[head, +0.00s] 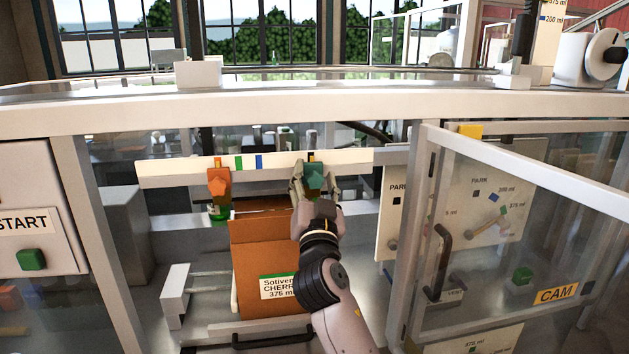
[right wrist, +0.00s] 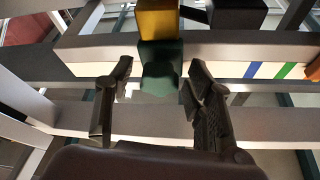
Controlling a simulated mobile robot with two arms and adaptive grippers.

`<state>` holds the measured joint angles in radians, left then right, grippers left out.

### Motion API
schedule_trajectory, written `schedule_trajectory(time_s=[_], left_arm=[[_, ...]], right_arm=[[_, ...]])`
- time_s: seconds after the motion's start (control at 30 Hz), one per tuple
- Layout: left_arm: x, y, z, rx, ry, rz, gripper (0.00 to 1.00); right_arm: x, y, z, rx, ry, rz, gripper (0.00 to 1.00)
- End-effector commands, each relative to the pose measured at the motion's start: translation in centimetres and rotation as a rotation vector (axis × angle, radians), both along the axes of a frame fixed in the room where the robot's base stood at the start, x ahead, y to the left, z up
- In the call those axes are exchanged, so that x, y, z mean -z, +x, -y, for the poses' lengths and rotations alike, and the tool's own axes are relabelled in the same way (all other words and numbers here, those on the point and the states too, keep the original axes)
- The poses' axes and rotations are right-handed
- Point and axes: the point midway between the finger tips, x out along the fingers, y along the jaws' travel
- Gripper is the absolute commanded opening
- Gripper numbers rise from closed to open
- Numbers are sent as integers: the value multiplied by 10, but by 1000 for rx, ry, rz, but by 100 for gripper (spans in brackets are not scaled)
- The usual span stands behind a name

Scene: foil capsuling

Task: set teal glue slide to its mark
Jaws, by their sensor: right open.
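The teal glue slide (head: 315,176) is on the right part of a pale rail (head: 345,160), near a yellow patch. Green and blue marks show on the rail to its left. In the right wrist view the teal slide (right wrist: 160,82) sits below a yellow block (right wrist: 157,18). My right gripper (head: 311,178) is open at the teal slide. In the right wrist view its fingers (right wrist: 160,72) stand on either side of the slide, with visible gaps. An orange slide (head: 218,182) is on the rail further left. My left gripper is not in view.
A brown carton (head: 255,245) labelled Cherry 375 ml stands below the rail. A clear door with a CAM label (head: 557,293) stands open at the right. A panel with a green START button (head: 31,259) is at the left. White frame beams border the opening.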

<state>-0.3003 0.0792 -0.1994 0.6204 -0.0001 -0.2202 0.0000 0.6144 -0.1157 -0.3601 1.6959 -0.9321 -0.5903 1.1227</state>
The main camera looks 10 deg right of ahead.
Motion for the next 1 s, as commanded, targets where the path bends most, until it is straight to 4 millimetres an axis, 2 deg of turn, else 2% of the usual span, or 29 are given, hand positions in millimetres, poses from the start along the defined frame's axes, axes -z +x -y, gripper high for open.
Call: schedule_trajectory(time_s=[0.23, 0.37, 0.57, 0.93, 1.0], left_arm=[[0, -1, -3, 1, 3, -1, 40], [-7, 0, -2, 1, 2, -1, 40], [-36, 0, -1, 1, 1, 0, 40], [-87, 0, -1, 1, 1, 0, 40], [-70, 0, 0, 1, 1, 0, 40]], right_arm=[[0, 0, 0, 0, -1, 0, 49], [-2, 1, 7, 2, -2, -1, 49], [-6, 2, 37, 8, -6, -1, 49], [-7, 4, 112, 8, -10, -2, 49], [12, -10, 107, 0, 2, -2, 49]])
